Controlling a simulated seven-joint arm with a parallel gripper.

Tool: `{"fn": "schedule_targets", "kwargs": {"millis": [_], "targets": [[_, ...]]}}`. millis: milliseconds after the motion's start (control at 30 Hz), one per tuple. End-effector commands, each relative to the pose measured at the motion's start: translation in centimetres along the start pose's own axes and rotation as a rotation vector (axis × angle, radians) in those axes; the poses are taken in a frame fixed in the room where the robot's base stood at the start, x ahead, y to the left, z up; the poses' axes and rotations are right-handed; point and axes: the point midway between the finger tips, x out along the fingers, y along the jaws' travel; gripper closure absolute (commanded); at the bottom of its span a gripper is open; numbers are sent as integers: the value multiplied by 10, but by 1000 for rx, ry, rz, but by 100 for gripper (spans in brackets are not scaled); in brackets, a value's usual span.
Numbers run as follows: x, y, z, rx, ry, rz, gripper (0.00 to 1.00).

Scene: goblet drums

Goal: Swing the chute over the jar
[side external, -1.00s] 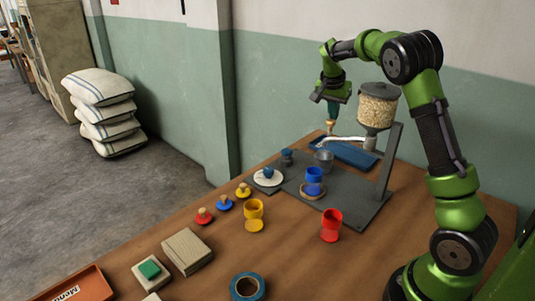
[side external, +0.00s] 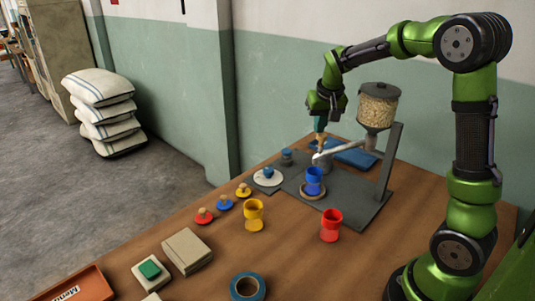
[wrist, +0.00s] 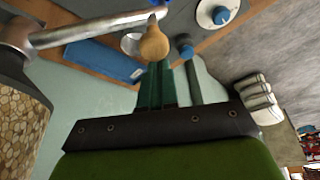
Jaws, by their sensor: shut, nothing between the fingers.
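In the side view the chute end overlaps the jar's top, and much of the jar is hidden. The wrist view shows the chute (wrist: 100,27) crossing near a round grey shape, likely the jar (wrist: 130,44). A wooden knob (wrist: 154,43) is at the chute's outer end. My gripper (side external: 320,133) is shut and empty, its fingertips at the knob; whether they touch it I cannot tell.
The grain hopper (side external: 377,105) hangs on a grey post (side external: 389,160). A blue goblet (side external: 314,181) stands on the grey plate near the jar. A red goblet (side external: 331,222) and a yellow goblet (side external: 253,210) stand nearer. A blue tray (side external: 355,156) lies behind the chute.

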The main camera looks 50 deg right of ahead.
Motion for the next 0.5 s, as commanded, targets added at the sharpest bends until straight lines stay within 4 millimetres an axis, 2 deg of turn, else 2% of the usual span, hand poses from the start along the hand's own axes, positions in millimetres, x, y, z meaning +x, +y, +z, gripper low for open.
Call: {"fn": "schedule_targets", "kwargs": {"millis": [200, 500], "targets": [[-5, -4, 11, -82, 0, -31, 100], [-6, -6, 17, -118, -3, -45, 100]]}}
